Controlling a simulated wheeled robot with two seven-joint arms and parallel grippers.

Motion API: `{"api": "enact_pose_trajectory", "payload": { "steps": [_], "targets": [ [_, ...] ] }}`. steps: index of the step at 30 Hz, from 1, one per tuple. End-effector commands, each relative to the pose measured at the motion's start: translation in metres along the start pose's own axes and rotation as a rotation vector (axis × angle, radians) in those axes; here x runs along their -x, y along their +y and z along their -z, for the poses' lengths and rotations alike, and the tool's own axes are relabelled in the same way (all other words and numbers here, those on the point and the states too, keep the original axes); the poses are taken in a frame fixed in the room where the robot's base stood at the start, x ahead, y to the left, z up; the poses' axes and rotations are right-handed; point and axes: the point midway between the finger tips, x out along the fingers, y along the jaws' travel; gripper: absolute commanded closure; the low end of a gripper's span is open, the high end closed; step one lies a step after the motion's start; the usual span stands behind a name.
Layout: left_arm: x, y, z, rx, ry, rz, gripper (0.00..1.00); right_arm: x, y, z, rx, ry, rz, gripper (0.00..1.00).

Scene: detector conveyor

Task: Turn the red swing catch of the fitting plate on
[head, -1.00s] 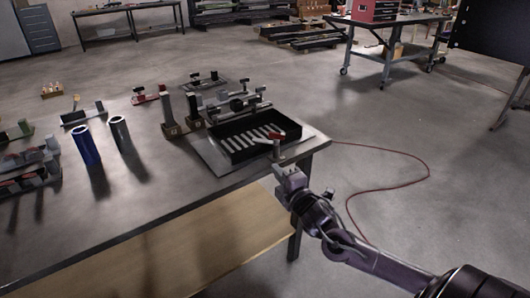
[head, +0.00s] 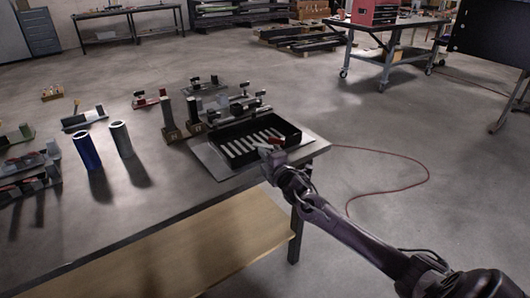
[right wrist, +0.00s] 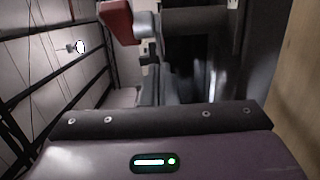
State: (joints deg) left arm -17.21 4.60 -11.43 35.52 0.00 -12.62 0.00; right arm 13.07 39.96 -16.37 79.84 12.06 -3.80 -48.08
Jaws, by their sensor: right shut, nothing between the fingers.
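The fitting plate (head: 211,160) is a flat grey plate at the table's right corner, with a black tray (head: 292,131) on it. The red swing catch (head: 279,140) shows at the tray's front right, partly hidden by my right gripper. A red block, which looks like the catch, shows at the upper left of the right wrist view (right wrist: 117,20). My right gripper (head: 268,153) is shut and empty, just in front of the catch and close to it. I cannot tell whether they touch. My left gripper is not in view.
Pale strips lie in the tray. Dark posts (head: 194,115) and a clamp-like fixture (head: 240,108) stand behind and left of it. A blue cylinder (head: 87,151) and a grey cylinder (head: 121,139) stand further left. The table's front middle is clear.

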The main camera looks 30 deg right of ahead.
Motion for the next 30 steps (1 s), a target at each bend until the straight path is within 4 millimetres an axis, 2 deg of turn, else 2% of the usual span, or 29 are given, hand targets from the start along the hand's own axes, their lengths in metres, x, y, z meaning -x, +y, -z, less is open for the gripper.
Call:
{"api": "enact_pose_trajectory", "payload": {
  "steps": [14,21,30],
  "targets": [
    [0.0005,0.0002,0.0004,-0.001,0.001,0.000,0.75,-0.0052,-0.0004,-0.0046,-0.001,-0.004,-0.001,1.00],
    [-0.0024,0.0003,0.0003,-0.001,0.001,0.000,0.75,-0.0111,-0.0007,-0.0034,-0.003,-0.124,-0.001,1.00],
    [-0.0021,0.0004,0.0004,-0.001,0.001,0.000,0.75,-0.0110,-0.0002,-0.0047,0.000,-0.132,0.000,1.00]
  ]
}}
